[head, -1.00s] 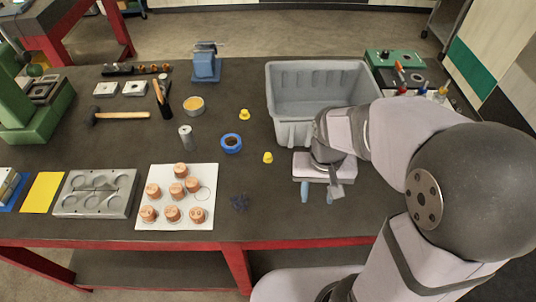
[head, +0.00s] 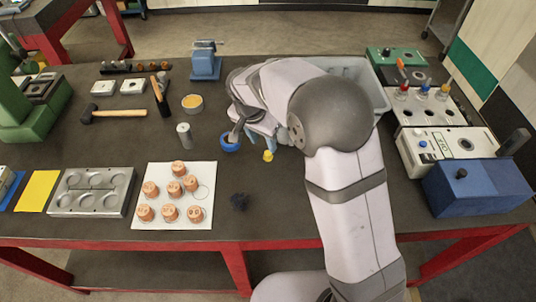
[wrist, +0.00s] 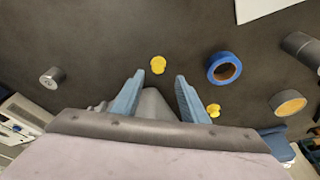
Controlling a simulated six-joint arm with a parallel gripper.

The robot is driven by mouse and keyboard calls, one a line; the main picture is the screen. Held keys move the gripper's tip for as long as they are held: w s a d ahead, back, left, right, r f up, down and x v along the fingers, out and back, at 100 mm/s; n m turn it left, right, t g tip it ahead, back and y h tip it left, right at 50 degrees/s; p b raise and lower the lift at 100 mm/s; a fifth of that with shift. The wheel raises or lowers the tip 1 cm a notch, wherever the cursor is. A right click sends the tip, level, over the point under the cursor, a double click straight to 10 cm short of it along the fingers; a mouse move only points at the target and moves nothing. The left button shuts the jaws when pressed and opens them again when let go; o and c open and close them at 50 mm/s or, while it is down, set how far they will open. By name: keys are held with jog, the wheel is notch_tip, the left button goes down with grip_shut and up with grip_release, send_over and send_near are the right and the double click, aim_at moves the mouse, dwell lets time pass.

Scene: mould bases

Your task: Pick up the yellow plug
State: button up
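In the head view one yellow plug (head: 268,156) stands on the dark table, just right of the blue tape roll (head: 230,143). The wrist view shows this plug (wrist: 158,65) in line with the gap between my fingertips and a little beyond them. A second yellow plug (wrist: 213,110) shows beside the right finger in the wrist view. My arm hides it in the head view. My gripper (wrist: 157,77) is open, with both blue fingers apart and nothing between them. In the head view my gripper (head: 262,138) is partly hidden by my arm, close to the plug.
The tape roll (wrist: 224,68) lies right of the fingers in the wrist view. A grey cylinder (head: 184,134) and a round tin (head: 192,103) stand farther left. A white board (head: 150,218) holds several copper pieces. A grey bin (head: 374,85) stands behind my arm.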

aim_at(268, 152)
jog(key=shift+d+p+x, duration=0.2)
jog(key=shift+p+x, duration=1.2)
jog(key=shift+x, duration=1.05)
jog(key=shift+w+f, duration=0.1)
jog(key=shift+f, duration=0.6)
grip_shut()
